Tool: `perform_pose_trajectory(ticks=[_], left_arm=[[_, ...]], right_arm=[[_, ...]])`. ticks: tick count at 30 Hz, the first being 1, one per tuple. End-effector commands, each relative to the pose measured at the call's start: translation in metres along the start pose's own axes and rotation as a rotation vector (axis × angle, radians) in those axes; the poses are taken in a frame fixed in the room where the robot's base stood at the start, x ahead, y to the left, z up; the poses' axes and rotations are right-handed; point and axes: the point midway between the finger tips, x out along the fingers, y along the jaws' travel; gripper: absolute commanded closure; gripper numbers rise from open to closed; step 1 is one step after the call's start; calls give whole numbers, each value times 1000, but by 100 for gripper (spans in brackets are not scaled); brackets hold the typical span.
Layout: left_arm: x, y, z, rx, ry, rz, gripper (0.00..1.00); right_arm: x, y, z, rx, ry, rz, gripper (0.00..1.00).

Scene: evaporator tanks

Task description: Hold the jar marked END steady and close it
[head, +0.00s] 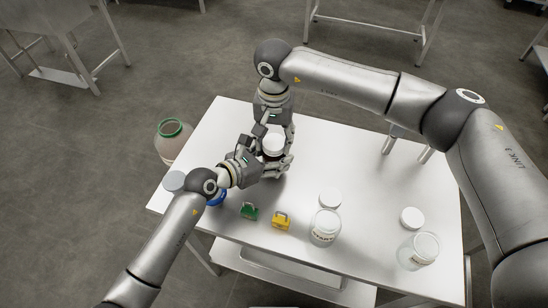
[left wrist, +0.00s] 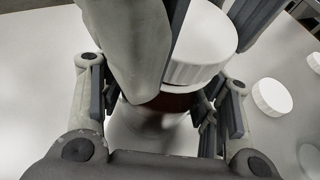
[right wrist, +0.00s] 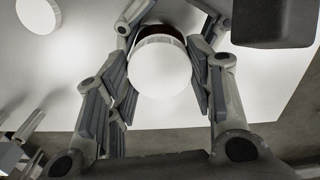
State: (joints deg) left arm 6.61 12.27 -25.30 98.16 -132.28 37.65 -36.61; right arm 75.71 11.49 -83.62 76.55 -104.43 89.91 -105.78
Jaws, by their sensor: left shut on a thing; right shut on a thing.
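A jar with dark brown contents (left wrist: 178,102) stands on the white table. A white lid (head: 273,143) sits at its mouth; it also shows in the left wrist view (left wrist: 200,48) and the right wrist view (right wrist: 160,68). My left gripper (head: 272,166) is shut around the jar body from the front. My right gripper (head: 273,132) comes down from above, shut with its fingers on both sides of the lid. My grippers hide much of the jar. No END marking is readable, and I cannot tell whether the lid is tight.
Two clear jars (head: 325,228) (head: 418,249) stand at the front right, with loose white lids (head: 330,197) (head: 411,217) near them. A green box (head: 249,211) and a yellow box (head: 281,221) lie near the front edge. A green-rimmed container (head: 173,136) is at the left. The table's right middle is clear.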

Motion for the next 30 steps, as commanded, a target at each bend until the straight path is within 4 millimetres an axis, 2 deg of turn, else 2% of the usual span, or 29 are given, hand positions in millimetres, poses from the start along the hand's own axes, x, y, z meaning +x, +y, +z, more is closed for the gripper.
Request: perform_pose_trajectory(ticks=[30], left_arm=[[0, 0, -1, 0, 3, -1, 100]], right_arm=[[1, 0, 0, 1561, 0, -3, 80]])
